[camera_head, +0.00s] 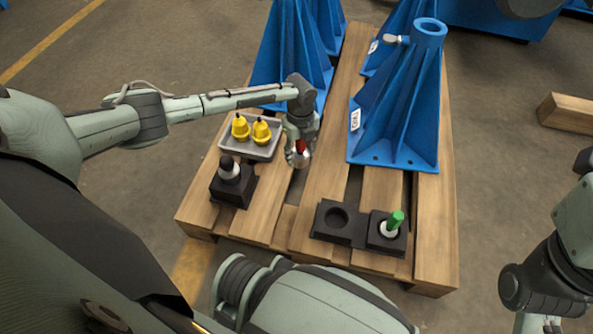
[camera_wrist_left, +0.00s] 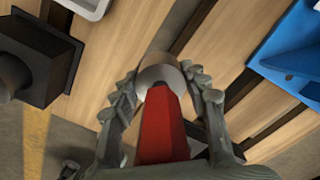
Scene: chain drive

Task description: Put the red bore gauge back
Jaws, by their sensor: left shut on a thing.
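The red bore gauge has a red handle and a silver metal end; it is in the head view (camera_head: 301,147) and the left wrist view (camera_wrist_left: 162,125). My left gripper (camera_head: 298,152) is shut on it, with the fingers on both sides of the metal end in the left wrist view (camera_wrist_left: 165,90). It is held over the pallet, right of the tray. A black holder with an empty round recess (camera_head: 326,232) stands at the pallet's front. Beside it, a black holder (camera_head: 373,241) carries the green gauge (camera_head: 395,220). My right gripper cannot be made out.
A grey tray (camera_head: 232,151) with two yellow parts (camera_head: 261,132) lies on the wooden pallet (camera_head: 310,205). A black block (camera_head: 219,191) with a dark-topped piece (camera_head: 229,170) stands in front. Tall blue brackets (camera_head: 398,110) rise behind. The pallet's middle has bare slats and gaps.

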